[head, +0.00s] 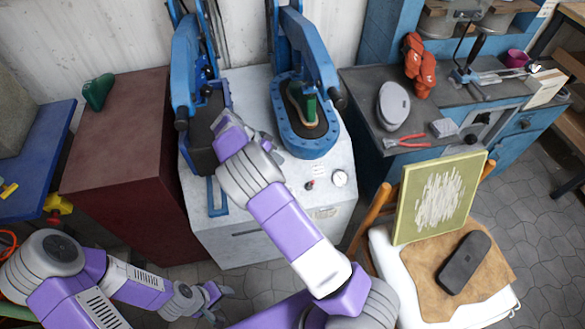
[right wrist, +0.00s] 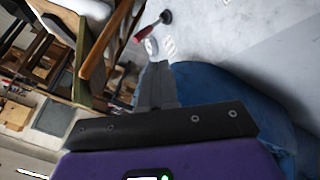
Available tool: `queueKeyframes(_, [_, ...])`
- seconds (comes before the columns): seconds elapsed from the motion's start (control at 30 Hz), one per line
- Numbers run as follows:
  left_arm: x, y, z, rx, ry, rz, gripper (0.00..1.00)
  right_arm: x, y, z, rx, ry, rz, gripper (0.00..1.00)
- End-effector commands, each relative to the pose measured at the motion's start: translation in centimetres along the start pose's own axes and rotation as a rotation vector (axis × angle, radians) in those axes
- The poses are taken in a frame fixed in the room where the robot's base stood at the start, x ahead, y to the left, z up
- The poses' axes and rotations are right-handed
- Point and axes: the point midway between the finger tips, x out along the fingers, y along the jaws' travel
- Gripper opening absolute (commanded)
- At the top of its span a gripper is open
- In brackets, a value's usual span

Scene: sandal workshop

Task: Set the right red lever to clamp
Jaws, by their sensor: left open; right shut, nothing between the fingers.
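The right red lever (head: 309,184) is small and sits on the front of the pale press cabinet (head: 275,205), left of a round gauge (head: 340,178). In the right wrist view the lever (right wrist: 148,30) shows a red part and a dark round end, close beyond my fingertips. My right gripper (head: 278,154) is over the cabinet top, up and left of the lever; its shut, empty fingers (right wrist: 157,72) point toward the gauge and lever, apart from them. My left gripper (head: 218,301) is open and empty, low in front of the cabinet. No second red lever is visible.
The right blue press (head: 305,145) holds a sole with a green block; the left blue press (head: 185,75) stands beside it. A chair (head: 385,250) with a framed board (head: 440,195) and a dark sole (head: 465,262) stands at right. A maroon cabinet (head: 120,140) is at left.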

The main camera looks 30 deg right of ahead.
Motion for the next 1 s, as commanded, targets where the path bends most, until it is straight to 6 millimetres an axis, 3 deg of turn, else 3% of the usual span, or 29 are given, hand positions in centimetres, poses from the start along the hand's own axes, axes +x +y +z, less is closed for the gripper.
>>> queueKeyframes(0.47, [2.3,-0.8,-0.1,0.000,0.000,0.000,0.53,9.9,0.0,0.1,-0.001,-0.001,0.005,0.00])
queueKeyframes(0.7, [2.6,-1.0,-0.1,0.000,0.000,0.000,0.53,11.4,2.2,0.2,-0.001,-0.001,0.000,0.00])
queueKeyframes(1.0, [2.8,-1.0,-0.1,0.000,0.000,0.000,0.53,12.0,3.0,0.2,-0.001,0.001,-0.001,0.00])
